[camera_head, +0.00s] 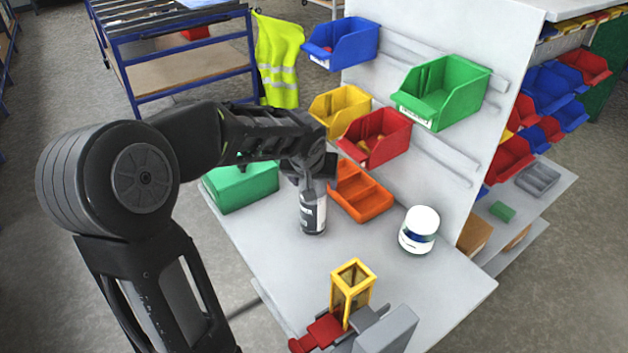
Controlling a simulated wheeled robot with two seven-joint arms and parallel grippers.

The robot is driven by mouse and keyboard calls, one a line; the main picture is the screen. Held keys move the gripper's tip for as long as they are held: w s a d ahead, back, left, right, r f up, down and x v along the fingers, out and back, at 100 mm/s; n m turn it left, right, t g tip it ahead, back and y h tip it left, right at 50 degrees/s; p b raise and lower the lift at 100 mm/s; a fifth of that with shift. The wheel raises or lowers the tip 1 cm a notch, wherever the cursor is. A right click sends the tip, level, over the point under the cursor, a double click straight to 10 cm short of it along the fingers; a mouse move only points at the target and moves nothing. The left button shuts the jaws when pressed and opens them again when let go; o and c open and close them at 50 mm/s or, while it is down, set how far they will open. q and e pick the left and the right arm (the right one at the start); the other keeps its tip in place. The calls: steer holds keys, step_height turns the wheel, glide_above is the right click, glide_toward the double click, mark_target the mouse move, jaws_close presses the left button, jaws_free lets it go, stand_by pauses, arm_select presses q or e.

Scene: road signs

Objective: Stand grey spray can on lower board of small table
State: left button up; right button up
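The grey spray can (313,212), with a black and white label, stands upright on the white worktable (265,245). My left gripper (308,178) comes down over the top of the can. Its fingers and the can's top overlap in the picture, so I cannot tell whether they are closed on it. A small blue-framed table (125,62) stands at the back left. My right gripper is not in view.
A green box (240,188), an orange tray (362,192), a white jar (419,230) and a yellow frame (351,286) are on the worktable around the can. Coloured bins, including a red bin (376,138), hang behind. A yellow vest (279,58) hangs beside the blue-framed table.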

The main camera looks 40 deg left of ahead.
arm_select(q)
steer(key=shift+o, duration=1)
steer(key=shift+r+p, duration=0.25)
steer(key=shift+p, duration=0.05)
steer(key=shift+s+r, duration=0.15)
steer(key=shift+r, duration=0.15)
steer(key=v, duration=1.1)
steer(key=shift+b, duration=0.35)
steer(key=shift+o, duration=0.5)
steer(key=shift+s+d, duration=0.1)
